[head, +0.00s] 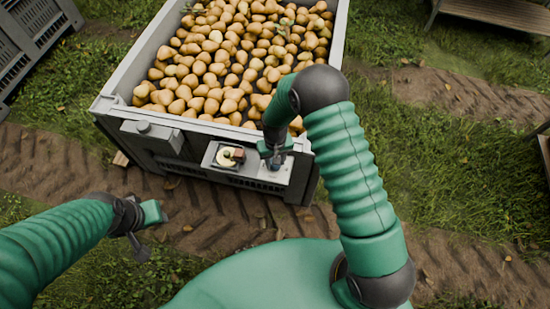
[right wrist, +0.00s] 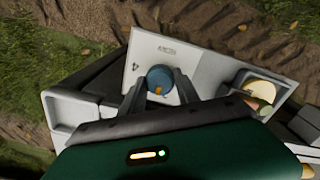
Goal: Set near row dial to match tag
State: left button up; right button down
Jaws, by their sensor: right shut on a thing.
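A blue round dial (right wrist: 160,78) with an orange mark on its lower edge sits on a pale panel (right wrist: 140,55) in the right wrist view. My right gripper (right wrist: 160,88) is shut on the dial, one finger on each side. In the head view my right gripper (head: 273,160) is at the panel on the crate's near wall, and the arm hides part of it. Small dark markings (right wrist: 166,50) show on the panel, too small to read. My left gripper (head: 147,230) is open and empty, low over the ground. I cannot make out a tag for certain.
A grey crate (head: 118,107) full of pears stands ahead. Beside the dial, a recessed box holds a cream disc (head: 225,157) with a reddish-brown block. A grey box (head: 150,138) is on the crate's left front. Another crate (head: 35,35) stands far left. Grass and dirt ruts surround them.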

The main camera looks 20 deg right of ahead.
jog(key=n+p, duration=0.2)
jog(key=n, duration=0.2)
jog(key=shift+r+n, duration=0.1)
jog(key=shift+n, duration=0.3)
jog(key=n+p, duration=0.1)
jog(key=n, duration=0.3)
jog(key=n+p, duration=0.1)
jog(key=n, duration=0.4)
jog(key=shift+p, duration=0.4)
jog(key=shift+w+n+p, duration=0.15)
jog(key=shift+n+p, duration=0.3)
jog(key=shift+n, duration=1.45)
jog(key=c, duration=0.9)
grip_release()
notch_tip(320, 180, up, 17)
jog(key=p, duration=0.2)
jog(key=shift+f, duration=0.2)
